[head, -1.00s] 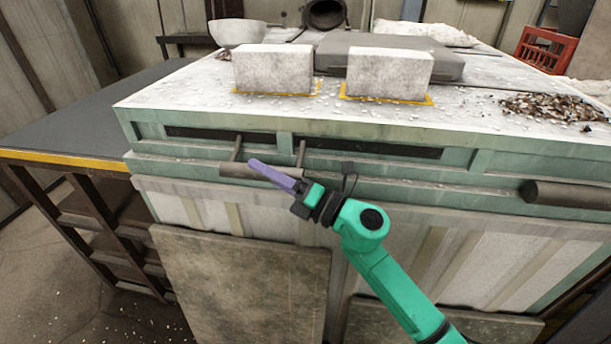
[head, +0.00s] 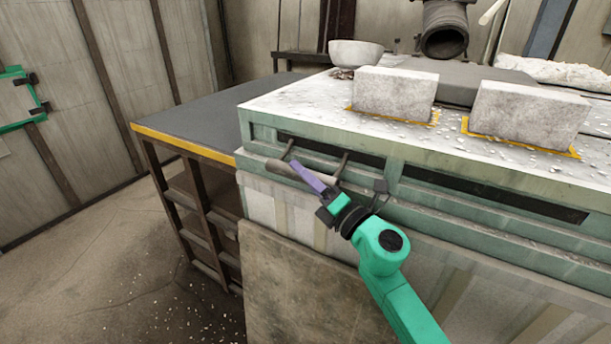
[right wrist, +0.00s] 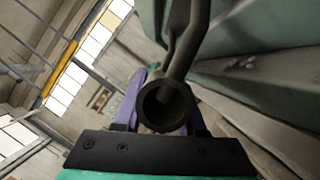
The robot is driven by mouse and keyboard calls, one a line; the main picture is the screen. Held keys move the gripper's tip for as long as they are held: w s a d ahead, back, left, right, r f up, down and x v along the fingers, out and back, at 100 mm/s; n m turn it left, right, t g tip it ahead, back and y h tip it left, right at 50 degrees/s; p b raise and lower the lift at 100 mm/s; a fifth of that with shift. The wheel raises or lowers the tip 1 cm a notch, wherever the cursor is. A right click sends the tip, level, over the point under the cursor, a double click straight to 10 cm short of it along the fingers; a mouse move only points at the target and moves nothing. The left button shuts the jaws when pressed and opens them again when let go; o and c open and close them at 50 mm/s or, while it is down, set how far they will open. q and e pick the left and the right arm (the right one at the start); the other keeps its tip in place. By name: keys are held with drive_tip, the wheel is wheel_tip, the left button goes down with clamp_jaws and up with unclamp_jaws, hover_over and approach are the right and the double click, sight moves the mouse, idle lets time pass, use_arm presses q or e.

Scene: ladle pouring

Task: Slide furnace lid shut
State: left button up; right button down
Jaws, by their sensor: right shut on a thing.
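The furnace is a pale green, long box (head: 455,258) with a white, crumb-strewn top. Its lid handle, a grey-brown bar (head: 285,170) on two posts, sticks out from the front slot near the left corner. My right gripper (head: 309,177), with purple fingers, is shut on this bar. In the right wrist view the round, hollow end of the handle (right wrist: 166,106) sits between the fingers of my right gripper (right wrist: 165,100). A flat grey slab (head: 460,85) lies on top behind the blocks; I cannot tell whether it is the lid. My left gripper is not in view.
Two pale blocks (head: 395,92) (head: 525,115) stand in yellow outlines on top. A white bowl (head: 356,53) and a dark pipe mouth (head: 443,38) are behind. A dark side table (head: 215,115) adjoins the left end. A stone panel (head: 300,290) leans below.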

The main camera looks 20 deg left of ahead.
drive_tip(key=c, duration=0.5)
unclamp_jaws()
drive_tip(key=shift+s+f, duration=0.1)
drive_tip(key=shift+f, duration=0.1)
drive_tip(key=shift+d+r, duration=0.1)
drive_tip(key=b+v, duration=0.2)
drive_tip(key=v, duration=1.2)
drive_tip(key=shift+s+d, duration=0.2)
drive_tip(key=shift+d, duration=0.05)
